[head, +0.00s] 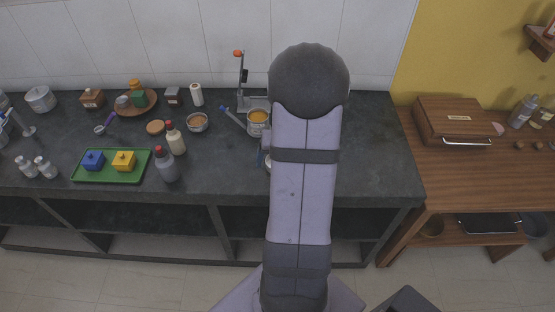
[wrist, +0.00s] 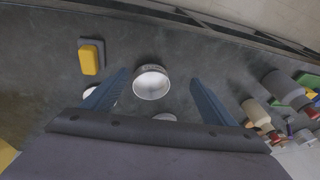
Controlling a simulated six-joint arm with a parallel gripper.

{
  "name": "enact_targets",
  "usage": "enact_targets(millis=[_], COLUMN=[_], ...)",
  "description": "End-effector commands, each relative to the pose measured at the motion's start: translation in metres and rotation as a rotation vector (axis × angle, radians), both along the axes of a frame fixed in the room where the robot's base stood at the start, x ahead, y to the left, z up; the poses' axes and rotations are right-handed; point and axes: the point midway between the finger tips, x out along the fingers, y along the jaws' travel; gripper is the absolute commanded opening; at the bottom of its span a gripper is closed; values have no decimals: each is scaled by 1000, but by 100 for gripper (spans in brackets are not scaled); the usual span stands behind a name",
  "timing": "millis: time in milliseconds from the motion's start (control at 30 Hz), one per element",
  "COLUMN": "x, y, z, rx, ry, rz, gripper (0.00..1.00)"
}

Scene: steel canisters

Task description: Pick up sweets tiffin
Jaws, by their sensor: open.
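A round, pale steel canister (wrist: 151,84) stands on the dark counter in the wrist view, with its top facing me and markings on its side too small to read. My gripper (wrist: 160,76) is open, with one blue finger on each side of this canister in the picture. I cannot tell how far above it the fingers are. Parts of two more round pale things (wrist: 165,117) (wrist: 90,91) show near the gripper's edge. I cannot tell which canister is the sweets tiffin. In the head view my arm hides most of this area.
A yellow and grey block (wrist: 90,58) lies left of the canister in the wrist view. Bottles (head: 165,165) and a green tray (head: 110,178) stand left of my arm in the head view. A pot with orange contents (head: 258,118) is behind. The counter's front-right part (head: 375,180) is clear.

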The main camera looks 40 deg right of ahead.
Motion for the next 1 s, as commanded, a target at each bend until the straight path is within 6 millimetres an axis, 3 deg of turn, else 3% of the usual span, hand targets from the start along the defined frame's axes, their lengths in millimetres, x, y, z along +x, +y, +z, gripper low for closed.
enact_targets(millis=[100,367,1000], x=[13,16,23], y=[-18,-28,-30], z=[7,10,-12], rx=[-101,-211,-213], ry=[-40,-31,-28], rz=[99,285,303], gripper=[80,80,80])
